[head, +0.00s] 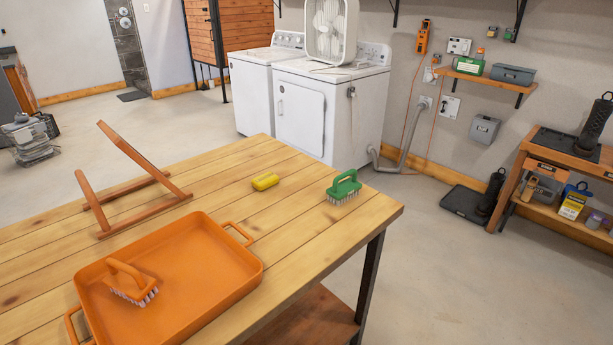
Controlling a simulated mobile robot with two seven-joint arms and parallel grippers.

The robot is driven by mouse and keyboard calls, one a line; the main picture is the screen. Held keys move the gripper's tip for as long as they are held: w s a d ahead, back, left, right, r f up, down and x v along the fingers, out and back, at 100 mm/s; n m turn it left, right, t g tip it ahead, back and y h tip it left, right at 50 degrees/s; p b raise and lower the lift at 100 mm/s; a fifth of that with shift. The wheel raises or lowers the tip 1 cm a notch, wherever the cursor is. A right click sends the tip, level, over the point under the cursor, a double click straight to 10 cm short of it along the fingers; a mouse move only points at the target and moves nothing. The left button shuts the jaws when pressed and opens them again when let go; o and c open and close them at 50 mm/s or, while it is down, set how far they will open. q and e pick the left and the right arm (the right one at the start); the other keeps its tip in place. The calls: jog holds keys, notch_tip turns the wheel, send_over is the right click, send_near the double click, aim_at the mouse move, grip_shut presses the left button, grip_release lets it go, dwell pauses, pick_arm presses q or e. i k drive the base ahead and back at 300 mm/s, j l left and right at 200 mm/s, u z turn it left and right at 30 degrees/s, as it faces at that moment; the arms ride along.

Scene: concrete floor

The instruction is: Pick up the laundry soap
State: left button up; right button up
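A small yellow block with rounded edges, which looks like the laundry soap (265,181), lies flat on the wooden table (225,180) towards its far edge. It is uncovered, with bare planks around it. A green scrub brush (344,187) stands to its right, apart from it, near the table's right corner. Neither of my grippers shows in the head view.
An orange tray (215,270) with handles holds an orange scrub brush (129,284) at the table's near left. A wooden stand (130,180) leans up behind it.

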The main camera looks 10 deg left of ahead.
aim_at(262, 182)
jog(key=i+l+z, duration=0.7)
jog(key=i, duration=0.15)
jog(key=i+z, duration=0.3)
jog(key=i, duration=0.15)
jog(key=i+u, duration=0.15)
jog(key=i, duration=0.35)
jog(key=i+l+u, duration=0.15)
jog(key=i, duration=0.3)
jog(key=i+l+u, duration=0.1)
jog(key=i, duration=0.4)
jog(key=i+j+u, duration=0.1)
jog(key=i+u, duration=0.15)
jog(key=u, duration=0.2)
jog(key=i+u, duration=0.25)
jog(key=u, duration=0.15)
jog(key=i+u, duration=0.25)
jog(key=u, duration=0.2)
jog(key=i+l+u, duration=0.15)
jog(key=u, duration=0.3)
jog(key=i+u, duration=0.25)
jog(key=u, duration=0.2)
jog(key=i+u, duration=0.2)
jog(key=u, duration=0.2)
jog(key=i+l+u, duration=0.1)
jog(key=i+u, duration=0.15)
jog(key=u, duration=0.2)
jog(key=i+l+u, duration=0.2)
jog(key=u, duration=0.2)
